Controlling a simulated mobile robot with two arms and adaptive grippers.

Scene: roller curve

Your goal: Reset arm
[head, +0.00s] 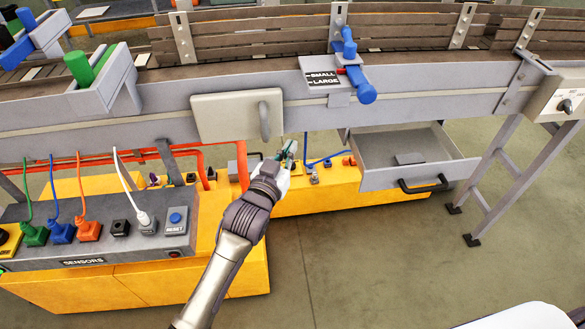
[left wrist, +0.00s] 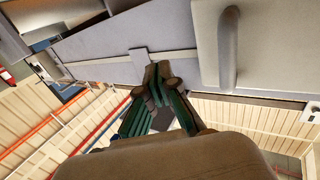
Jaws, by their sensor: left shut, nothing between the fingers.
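My left arm comes in from the bottom of the head view and reaches up toward the conveyor. Its gripper (head: 289,153) is shut and empty, just below and right of the grey panel with a handle (head: 238,116). In the left wrist view the closed fingers (left wrist: 158,74) show in the middle, with the handle (left wrist: 228,47) to their right. I cannot tell whether they touch the conveyor side. My right gripper is not in view.
A sensors box (head: 100,232) with coloured plugs and a blue reset button (head: 176,219) stands at left on a yellow base (head: 140,284). An open grey drawer (head: 405,155) is to the right. A blue lever (head: 360,85) is above.

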